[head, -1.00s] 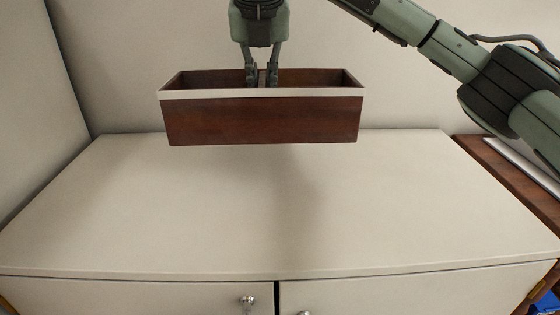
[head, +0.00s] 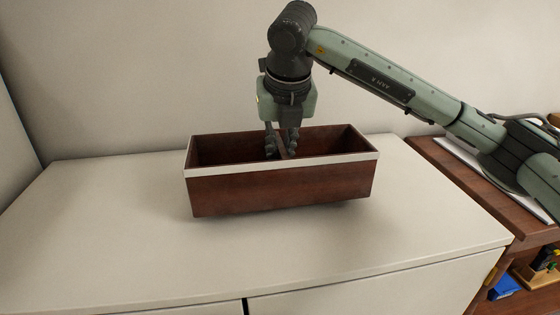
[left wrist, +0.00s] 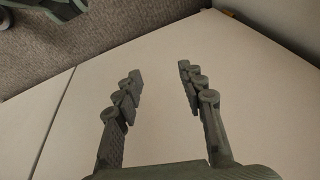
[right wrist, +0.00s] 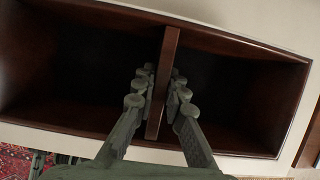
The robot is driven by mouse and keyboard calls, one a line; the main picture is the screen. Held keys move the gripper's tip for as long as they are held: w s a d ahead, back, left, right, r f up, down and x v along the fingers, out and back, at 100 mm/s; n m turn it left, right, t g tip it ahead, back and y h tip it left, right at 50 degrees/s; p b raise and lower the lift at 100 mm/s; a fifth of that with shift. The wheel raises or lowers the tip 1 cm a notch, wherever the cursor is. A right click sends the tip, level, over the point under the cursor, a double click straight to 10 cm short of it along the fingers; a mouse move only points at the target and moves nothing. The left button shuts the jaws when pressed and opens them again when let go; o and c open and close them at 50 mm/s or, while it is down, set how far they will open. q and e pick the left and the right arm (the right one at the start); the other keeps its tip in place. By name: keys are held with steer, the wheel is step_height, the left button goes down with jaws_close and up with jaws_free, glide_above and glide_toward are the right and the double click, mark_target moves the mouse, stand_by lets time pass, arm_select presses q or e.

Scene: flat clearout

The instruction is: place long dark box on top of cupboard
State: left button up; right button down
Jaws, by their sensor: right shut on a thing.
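The long dark box (head: 280,190) is reddish-brown wood with a pale rim, an open top and a middle divider. My right gripper (head: 281,150) reaches down into it from above. In the right wrist view its fingers (right wrist: 160,85) are shut on the divider (right wrist: 164,70). The box is level over the pale top of the cupboard (head: 110,235), with a soft shadow under it; I cannot tell whether its base touches. My left gripper (left wrist: 160,80) is open and empty in the left wrist view, over pale panels; it is not in the head view.
A wall stands behind the cupboard, and another surface rises at the left. A brown wooden shelf unit (head: 440,165) with a blue item (head: 505,287) stands at the right. The cupboard top is clear on both sides of the box. Patterned carpet (right wrist: 15,160) shows below.

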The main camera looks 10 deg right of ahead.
step_height(320, 180, down, 2)
steer(key=shift+f, duration=0.1)
arm_select(q)
steer(key=shift+f, duration=0.65)
arm_select(e)
steer(key=shift+f, duration=0.15)
steer(key=c, duration=1.6)
jaws_free()
steer(key=shift+f, duration=0.15)
arm_select(q)
steer(key=shift+s+r, duration=0.15)
steer(key=shift+r, duration=0.1)
steer(key=shift+s+r, duration=0.1)
arm_select(e)
steer(key=v, duration=0.4)
arm_select(q)
steer(key=shift+w+a+r+b, duration=0.15)
steer(key=shift+r+b, duration=0.1)
steer(key=shift+r, duration=0.3)
steer(key=shift+w+d+r+b, duration=0.1)
steer(key=shift+r+b, duration=0.15)
steer(key=shift+r, duration=0.25)
arm_select(e)
steer(key=v, duration=0.8)
